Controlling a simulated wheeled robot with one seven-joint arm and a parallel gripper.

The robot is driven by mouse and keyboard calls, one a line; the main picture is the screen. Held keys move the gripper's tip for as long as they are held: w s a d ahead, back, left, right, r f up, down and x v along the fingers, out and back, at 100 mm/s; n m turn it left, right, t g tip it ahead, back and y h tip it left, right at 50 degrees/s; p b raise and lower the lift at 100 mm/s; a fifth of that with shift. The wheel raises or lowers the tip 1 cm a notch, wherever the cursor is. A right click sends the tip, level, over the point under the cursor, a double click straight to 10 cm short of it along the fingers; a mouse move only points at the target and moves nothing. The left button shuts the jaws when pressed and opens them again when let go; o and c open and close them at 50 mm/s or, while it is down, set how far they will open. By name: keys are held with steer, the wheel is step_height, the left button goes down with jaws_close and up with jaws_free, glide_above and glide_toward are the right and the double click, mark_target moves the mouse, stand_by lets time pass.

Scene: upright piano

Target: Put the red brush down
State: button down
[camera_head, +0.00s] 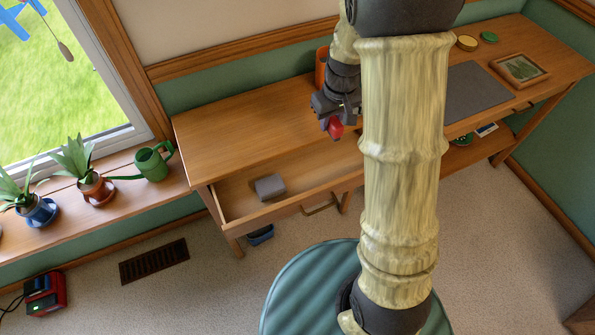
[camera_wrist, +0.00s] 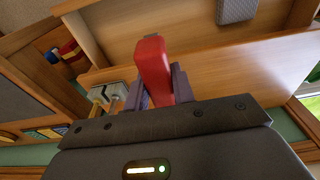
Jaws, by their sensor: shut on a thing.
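A red brush (camera_head: 336,130) hangs from my gripper (camera_head: 334,114), near the front edge of the wooden desk (camera_head: 240,118) and over the right part of an open drawer (camera_head: 237,208). In the wrist view my gripper (camera_wrist: 158,88) is shut on the red brush (camera_wrist: 152,62), whose end sticks out beyond the fingers. The drawer also shows in the wrist view (camera_wrist: 190,65). The brush looks clear of the drawer, though its exact height is hard to tell. The part between the fingers is hidden.
A grey block (camera_head: 270,187) lies in the drawer's left part. An orange container (camera_head: 321,68) stands behind my gripper. A dark mat (camera_head: 476,93) and a framed picture (camera_head: 519,69) lie on the desk's right side. The desk's left top is bare. Potted plants (camera_head: 93,186) stand left.

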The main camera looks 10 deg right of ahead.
steer(key=b, duration=0.3)
glide_above(324, 167)
steer(key=f, duration=1.3)
steer(key=shift+s+f, duration=0.3)
steer(key=shift+f, duration=2.25)
steer(key=shift+f+b, duration=0.2)
steer(key=shift+b, duration=0.15)
steer(key=c, duration=1.2)
jaws_free()
steer(key=shift+r, duration=0.1)
steer(key=shift+o, duration=0.2)
step_height(324, 167, up, 12)
steer(key=s+p, duration=0.1)
steer(key=p, duration=0.1)
steer(key=shift+s+d+p, duration=0.2)
steer(key=shift+d+p, duration=0.05)
steer(key=shift+p, duration=0.05)
